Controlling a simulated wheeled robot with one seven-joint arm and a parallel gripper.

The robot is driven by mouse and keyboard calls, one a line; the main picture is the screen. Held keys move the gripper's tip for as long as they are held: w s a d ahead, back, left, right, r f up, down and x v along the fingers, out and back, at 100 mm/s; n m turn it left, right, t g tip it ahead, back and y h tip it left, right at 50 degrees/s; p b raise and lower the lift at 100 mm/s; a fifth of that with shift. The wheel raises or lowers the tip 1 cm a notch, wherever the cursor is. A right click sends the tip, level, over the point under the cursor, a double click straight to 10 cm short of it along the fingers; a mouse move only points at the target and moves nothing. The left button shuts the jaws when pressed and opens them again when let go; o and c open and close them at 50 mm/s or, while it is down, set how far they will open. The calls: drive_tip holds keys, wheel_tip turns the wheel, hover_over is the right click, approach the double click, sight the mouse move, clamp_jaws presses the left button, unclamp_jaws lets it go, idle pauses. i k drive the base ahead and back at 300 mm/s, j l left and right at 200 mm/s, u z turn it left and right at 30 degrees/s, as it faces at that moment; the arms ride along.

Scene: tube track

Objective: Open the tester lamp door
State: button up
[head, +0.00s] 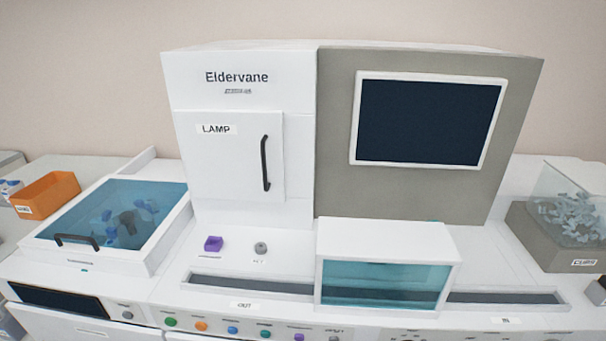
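The tester (430,190) is a large white and grey machine marked "Eldervane" that stands at the back centre of the head view. Its lamp door (222,165) is a white panel labelled "LAMP" on the left half of the front. The door looks shut, flush with the housing. A black vertical bar handle (265,163) sits near the door's right edge. My gripper is not in view, and nothing touches the handle.
Below the door, a purple block (213,243) and a grey knob (260,248) sit on the white deck. A clear-fronted box (385,268) juts out at front centre. A blue-lidded centrifuge-like unit (115,215) and an orange bin (45,195) stand left. A clear-topped bin (565,235) stands right.

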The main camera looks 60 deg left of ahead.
sight(229, 154)
drive_tip(key=u, duration=2.4)
drive_tip(key=i+j+z, duration=0.15)
drive_tip(key=j+z, duration=0.2)
drive_tip(key=j, duration=0.2)
drive_tip(key=j+z, duration=0.3)
drive_tip(key=j, duration=0.25)
drive_tip(key=i, duration=0.05)
